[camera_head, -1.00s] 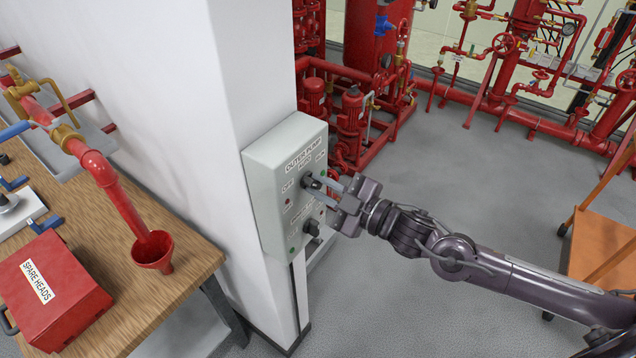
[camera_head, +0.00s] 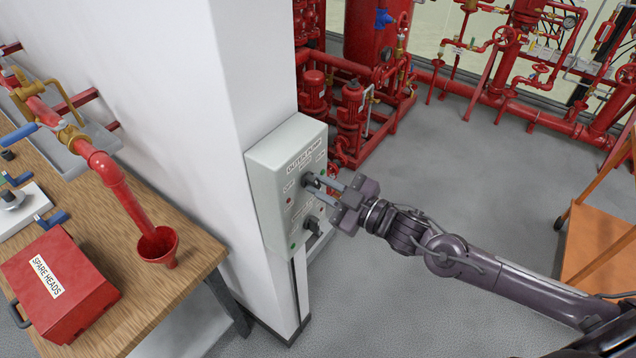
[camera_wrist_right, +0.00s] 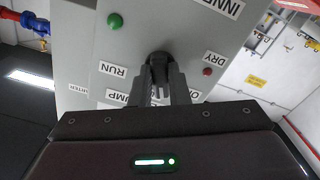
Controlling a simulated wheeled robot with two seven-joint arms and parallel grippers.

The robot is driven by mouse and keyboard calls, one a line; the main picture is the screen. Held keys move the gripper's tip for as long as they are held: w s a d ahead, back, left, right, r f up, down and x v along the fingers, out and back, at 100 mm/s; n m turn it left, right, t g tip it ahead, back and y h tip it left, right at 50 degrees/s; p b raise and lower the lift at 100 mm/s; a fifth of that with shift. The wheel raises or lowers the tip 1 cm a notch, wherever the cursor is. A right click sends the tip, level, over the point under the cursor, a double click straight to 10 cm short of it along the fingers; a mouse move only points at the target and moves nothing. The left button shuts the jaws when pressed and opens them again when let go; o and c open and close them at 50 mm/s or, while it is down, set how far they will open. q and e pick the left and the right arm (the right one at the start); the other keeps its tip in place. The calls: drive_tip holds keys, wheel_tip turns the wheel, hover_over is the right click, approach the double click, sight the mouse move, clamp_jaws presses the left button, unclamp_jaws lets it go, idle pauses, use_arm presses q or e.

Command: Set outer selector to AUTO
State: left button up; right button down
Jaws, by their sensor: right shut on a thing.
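The grey control box (camera_head: 262,190) is fixed to the side of the white pillar. Its top label reads OUTER PUMP (camera_head: 304,158). The black upper selector knob (camera_head: 310,181) sits below that label; it also shows in the right wrist view (camera_wrist_right: 158,66). My right gripper (camera_head: 324,185) reaches in from the right and is shut on this knob, its fingers (camera_wrist_right: 160,85) on either side. The fingers partly cover the panel lettering, and I cannot read the knob's pointer position. A second black knob (camera_head: 312,225) is lower on the box, apart from the gripper. My left gripper is not in view.
A wooden bench (camera_head: 190,285) with a red SPARE HEADS box (camera_head: 60,280) and a red funnel (camera_head: 158,247) stands at left. Red pumps and pipework (camera_head: 352,115) stand behind the box. An orange cart (camera_head: 600,250) is at right. Grey floor between is clear.

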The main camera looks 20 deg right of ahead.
drive_tip(key=shift+r+m+p, duration=0.1)
drive_tip(key=shift+m+p, duration=0.4)
drive_tip(key=shift+p, duration=0.1)
drive_tip(key=shift+m+p, duration=0.75)
drive_tip(key=shift+m, duration=0.55)
drive_tip(key=shift+m+p, duration=0.6)
drive_tip(key=shift+p, duration=0.05)
drive_tip(key=shift+m, duration=0.6)
drive_tip(key=c, duration=1.3)
unclamp_jaws()
